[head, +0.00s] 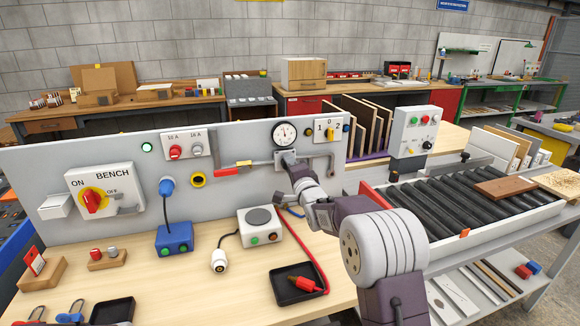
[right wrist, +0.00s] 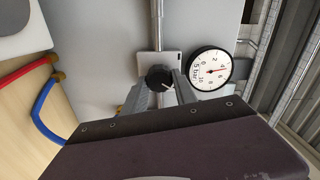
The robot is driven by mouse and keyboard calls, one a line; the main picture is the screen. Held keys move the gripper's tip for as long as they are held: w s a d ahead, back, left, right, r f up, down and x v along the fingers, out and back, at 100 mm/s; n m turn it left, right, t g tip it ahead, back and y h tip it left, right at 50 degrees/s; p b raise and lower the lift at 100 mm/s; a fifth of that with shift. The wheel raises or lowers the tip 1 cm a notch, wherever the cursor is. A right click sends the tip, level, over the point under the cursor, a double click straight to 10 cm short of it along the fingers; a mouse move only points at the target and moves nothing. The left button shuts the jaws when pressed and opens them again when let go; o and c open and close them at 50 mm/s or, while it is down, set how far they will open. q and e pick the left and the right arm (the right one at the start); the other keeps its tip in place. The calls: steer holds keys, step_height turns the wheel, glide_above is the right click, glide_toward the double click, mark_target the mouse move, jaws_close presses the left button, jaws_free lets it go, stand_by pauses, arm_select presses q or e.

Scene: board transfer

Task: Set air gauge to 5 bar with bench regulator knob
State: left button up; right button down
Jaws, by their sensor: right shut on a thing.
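The round white air gauge (head: 286,134) with a black rim is on the grey panel, and it also shows in the right wrist view (right wrist: 209,69). Its needle is too small to read exactly. The black regulator knob (right wrist: 158,77) with a white mark sits on a light block beside the gauge. My right gripper (right wrist: 160,90) is shut on the knob, with one finger on each side. In the head view my right gripper (head: 288,163) reaches the panel just below the gauge and hides the knob. My left gripper is not in view.
A metal pipe (head: 331,160) runs beside the regulator. A white box with a round plate (head: 259,222) and a black tray (head: 296,285) stand on the bench below. A roller conveyor (head: 445,205) lies to the right.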

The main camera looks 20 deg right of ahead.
stand_by(0.3)
steer(key=c, duration=1)
jaws_free()
steer(key=shift+s, duration=0.15)
steer(key=s, duration=0.8)
steer(key=shift+s+d+b, duration=0.15)
steer(key=shift+s+b, duration=0.2)
steer(key=shift+s, duration=0.05)
